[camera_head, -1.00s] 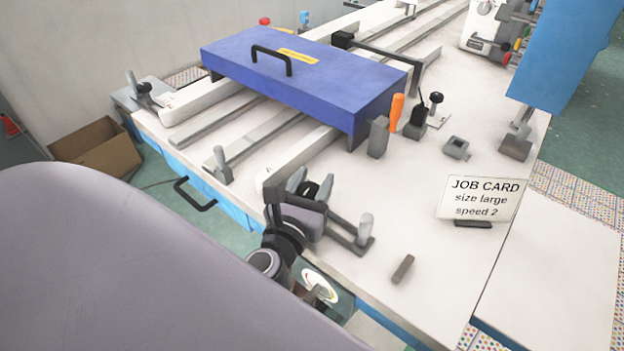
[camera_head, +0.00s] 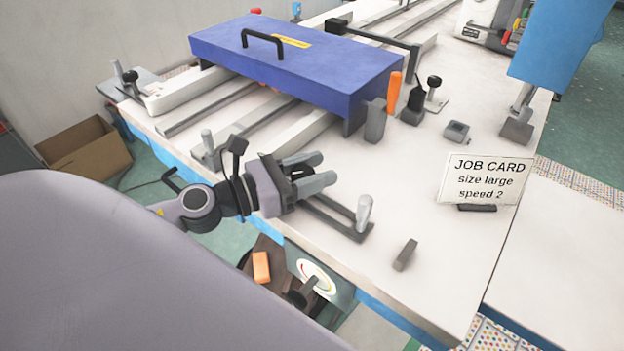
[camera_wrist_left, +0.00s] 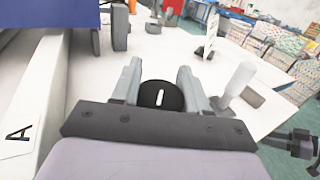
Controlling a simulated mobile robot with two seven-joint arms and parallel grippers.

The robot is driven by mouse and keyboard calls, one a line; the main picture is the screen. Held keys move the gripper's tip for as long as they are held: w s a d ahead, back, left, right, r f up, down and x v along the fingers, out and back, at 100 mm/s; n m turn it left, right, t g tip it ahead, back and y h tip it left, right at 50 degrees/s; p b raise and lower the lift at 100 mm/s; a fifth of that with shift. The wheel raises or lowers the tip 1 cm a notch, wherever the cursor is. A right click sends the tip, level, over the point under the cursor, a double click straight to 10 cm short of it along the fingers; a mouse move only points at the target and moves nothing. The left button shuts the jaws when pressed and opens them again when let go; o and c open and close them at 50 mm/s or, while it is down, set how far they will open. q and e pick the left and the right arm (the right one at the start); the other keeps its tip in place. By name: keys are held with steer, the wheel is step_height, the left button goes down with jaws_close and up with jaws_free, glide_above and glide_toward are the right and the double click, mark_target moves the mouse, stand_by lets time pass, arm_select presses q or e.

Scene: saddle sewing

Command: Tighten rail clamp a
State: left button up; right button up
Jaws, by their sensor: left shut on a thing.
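My left gripper (camera_head: 322,172) comes in from the left over the near edge of the white table, its fingers pointing right. It is shut on a round black knob (camera_wrist_left: 160,96), which shows in the left wrist view between the two grey fingers, with a white slot mark on top. I take this knob as rail clamp a, since a rail marked A (camera_wrist_left: 18,135) runs beside it on the left. In the head view the fingers mostly hide the knob. A grey bar with a pale upright handle (camera_head: 363,213) lies just right of the gripper.
A blue cover (camera_head: 300,62) with a black handle spans the rails behind. An orange-handled tool (camera_head: 394,92), a job card (camera_head: 484,180) reading size large, speed 2, and a small grey block (camera_head: 405,254) stand to the right. A dial (camera_head: 316,277) is below the table edge.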

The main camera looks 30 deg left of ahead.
mark_target(292, 175)
arm_select(q)
steer(key=shift+r+m+g+h+b, duration=0.3)
steer(key=shift+m+h+b, duration=0.15)
steer(key=shift+h, duration=0.15)
steer(key=shift+r, duration=0.1)
steer(key=o, duration=1.1)
steer(key=shift+d, duration=0.1)
steer(key=shift+c, duration=0.2)
steer(key=shift+f, duration=0.2)
steer(key=shift+b+v, duration=0.6)
steer(key=shift+v, duration=0.15)
steer(key=b+v, duration=0.1)
steer(key=v, duration=0.2)
steer(key=shift+s, duration=0.2)
steer(key=shift+v, duration=1.15)
